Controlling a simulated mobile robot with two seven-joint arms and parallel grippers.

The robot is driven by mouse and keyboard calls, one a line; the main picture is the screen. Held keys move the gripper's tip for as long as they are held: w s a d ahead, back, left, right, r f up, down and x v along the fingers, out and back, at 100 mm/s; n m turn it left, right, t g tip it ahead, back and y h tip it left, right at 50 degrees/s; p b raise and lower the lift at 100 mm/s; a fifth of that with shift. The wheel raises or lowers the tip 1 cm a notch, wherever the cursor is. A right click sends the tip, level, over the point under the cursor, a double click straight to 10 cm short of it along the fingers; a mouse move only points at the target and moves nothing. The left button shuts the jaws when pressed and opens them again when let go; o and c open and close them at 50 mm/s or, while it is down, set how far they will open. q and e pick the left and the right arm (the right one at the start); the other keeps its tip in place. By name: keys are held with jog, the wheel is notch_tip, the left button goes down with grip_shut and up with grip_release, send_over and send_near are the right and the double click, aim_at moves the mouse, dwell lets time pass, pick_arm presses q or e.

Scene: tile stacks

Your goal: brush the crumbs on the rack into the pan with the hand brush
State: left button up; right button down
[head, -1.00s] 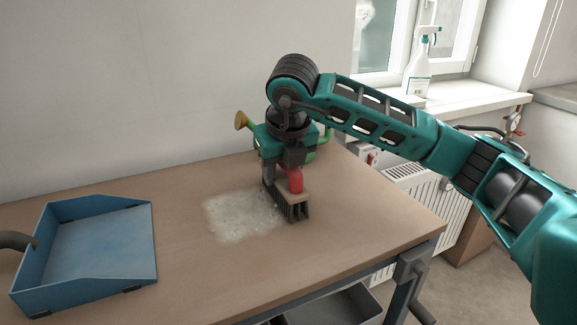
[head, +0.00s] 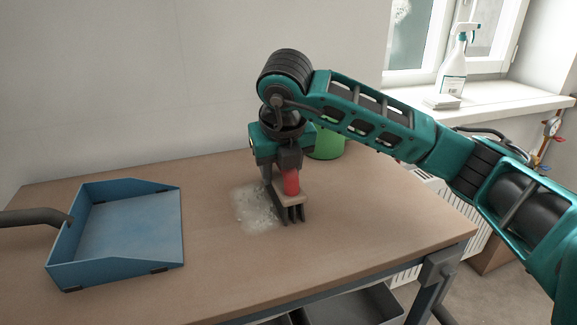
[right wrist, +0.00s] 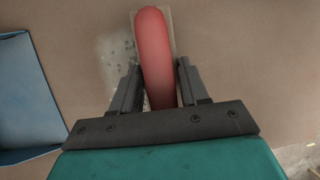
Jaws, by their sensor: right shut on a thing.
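The hand brush (head: 291,198) has a red handle, a pale block and dark bristles. My right gripper (head: 287,168) is shut on its handle from above. In the right wrist view the red handle (right wrist: 155,55) lies between both fingers. The bristles are down at the table, at the right edge of the crumbs (head: 255,210), a pale speckled patch on the wooden tabletop; the brush hides part of it. The blue pan (head: 130,231) lies left of the crumbs, its grey handle pointing left; it also shows in the right wrist view (right wrist: 28,95). My left gripper is out of view.
The wooden table (head: 350,240) ends at a front right edge with a dark clamp or leg. A green container (head: 327,146) stands behind my gripper, partly hidden. A spray bottle (head: 453,75) stands on the windowsill. The tabletop between crumbs and pan is clear.

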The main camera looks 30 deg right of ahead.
jog(key=shift+w+a, duration=0.2)
jog(key=shift+a, duration=1.35)
jog(key=shift+w+a, duration=0.15)
jog(key=shift+a, duration=1.2)
jog(key=shift+w+a+b, duration=0.2)
jog(key=shift+a+b, duration=0.2)
jog(key=shift+a, duration=1.2)
jog(key=shift+w+a, duration=0.1)
jog(key=shift+a, duration=1.2)
jog(key=shift+w+a+b, duration=0.15)
jog(key=shift+a+b, duration=0.1)
jog(key=shift+a, duration=1)
jog(key=shift+w+a+b, duration=0.15)
jog(key=shift+a+b, duration=0.05)
jog(key=shift+a, duration=1.05)
jog(key=shift+d, duration=0.1)
jog(key=r, duration=0.1)
jog(key=d+r+p, duration=0.1)
jog(key=r, duration=0.1)
jog(key=r+p, duration=0.1)
jog(key=r, duration=0.1)
jog(key=shift+s+d, duration=0.1)
jog(key=shift+d, duration=0.15)
